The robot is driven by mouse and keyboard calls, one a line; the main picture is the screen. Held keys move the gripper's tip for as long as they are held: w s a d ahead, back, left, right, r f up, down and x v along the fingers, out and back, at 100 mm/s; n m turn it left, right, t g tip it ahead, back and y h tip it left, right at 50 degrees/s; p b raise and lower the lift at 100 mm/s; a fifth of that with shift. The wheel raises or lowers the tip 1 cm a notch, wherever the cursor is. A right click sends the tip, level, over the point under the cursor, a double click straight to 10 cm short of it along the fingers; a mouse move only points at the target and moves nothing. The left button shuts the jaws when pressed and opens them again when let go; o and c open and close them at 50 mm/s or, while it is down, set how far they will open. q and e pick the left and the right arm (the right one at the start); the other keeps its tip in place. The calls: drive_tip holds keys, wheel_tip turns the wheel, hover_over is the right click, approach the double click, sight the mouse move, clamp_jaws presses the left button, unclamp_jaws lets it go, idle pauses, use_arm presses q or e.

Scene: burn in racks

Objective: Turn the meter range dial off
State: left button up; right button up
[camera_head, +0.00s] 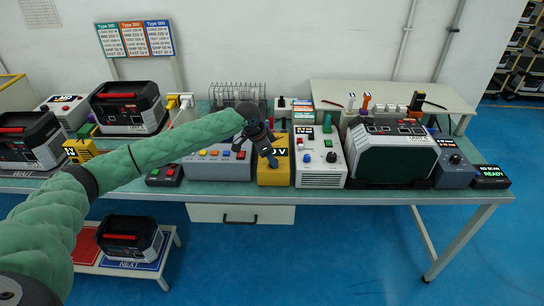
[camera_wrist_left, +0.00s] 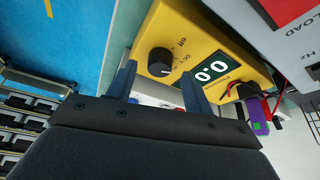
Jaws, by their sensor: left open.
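The yellow meter (camera_head: 272,177) stands near the front edge of the green table in the head view. In the left wrist view, the meter (camera_wrist_left: 202,30) shows a display (camera_wrist_left: 212,72) reading 0.0 and a round black dial (camera_wrist_left: 161,61). "Off" and "DC V" labels are printed beside the dial. A small white mark on the dial seems nearer "DC V" than "off". My left gripper (camera_wrist_left: 158,85) is open and empty, its two fingers apart with the dial between them in the picture. In the head view, the left gripper (camera_head: 268,150) is over the meter, hiding its dial.
A panel with coloured buttons (camera_head: 215,164) is left of the meter, and a white box with knobs (camera_head: 320,170) is close on its right. A large unit with a dark green front (camera_head: 395,163) stands further right. A wire basket (camera_head: 237,93) is behind.

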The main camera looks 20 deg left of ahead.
use_arm(q)
drive_tip(key=shift+x, duration=0.85)
use_arm(e)
drive_tip(key=shift+d+f, duration=0.1)
drive_tip(key=shift+f, duration=0.55)
use_arm(q)
drive_tip(key=shift+c, duration=0.2)
drive_tip(key=c, duration=0.9)
use_arm(e)
drive_tip(key=shift+r, duration=0.1)
use_arm(q)
drive_tip(key=shift+r+p, duration=0.1)
drive_tip(key=shift+p, duration=0.25)
use_arm(e)
drive_tip(key=shift+s, duration=0.1)
